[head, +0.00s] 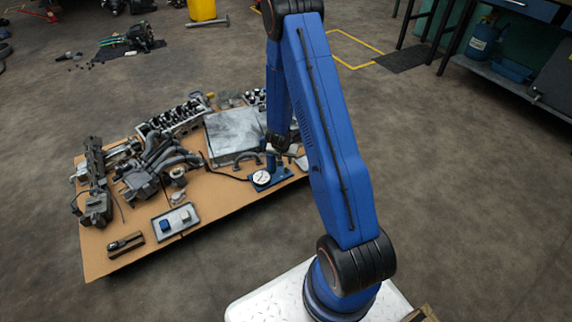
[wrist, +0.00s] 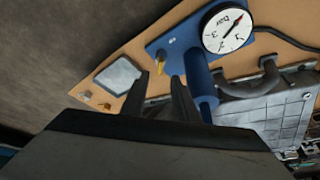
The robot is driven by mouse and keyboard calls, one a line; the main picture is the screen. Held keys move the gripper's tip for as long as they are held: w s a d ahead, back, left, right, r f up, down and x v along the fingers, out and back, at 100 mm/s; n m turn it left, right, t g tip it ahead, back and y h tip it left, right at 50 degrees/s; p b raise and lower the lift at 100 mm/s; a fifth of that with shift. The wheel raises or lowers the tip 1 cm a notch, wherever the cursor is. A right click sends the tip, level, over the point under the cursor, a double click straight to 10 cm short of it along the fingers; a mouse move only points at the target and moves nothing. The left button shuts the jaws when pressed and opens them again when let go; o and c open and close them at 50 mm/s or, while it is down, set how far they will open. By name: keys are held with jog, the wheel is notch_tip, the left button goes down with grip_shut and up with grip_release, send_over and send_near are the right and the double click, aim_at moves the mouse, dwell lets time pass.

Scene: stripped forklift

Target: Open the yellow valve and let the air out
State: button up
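The yellow valve (wrist: 160,62) is a small handle on a blue base plate (wrist: 152,46) in the wrist view. The gauge also shows in the head view (head: 262,177). I cannot make out the valve in the head view. My gripper (wrist: 160,76) is open in the wrist view, its two dark fingers apart. The valve shows just beyond the gap between the fingertips; I cannot tell the distance or whether they touch.
A cardboard sheet (head: 215,207) on the floor holds several engine parts, a grey metal plate (head: 235,133) and a small tray (head: 175,220) left of the gauge. A dark hose runs from the gauge. A workbench (head: 510,80) stands at upper right.

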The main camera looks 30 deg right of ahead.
aim_at(286, 166)
jog(key=shift+x, duration=3)
grip_shut()
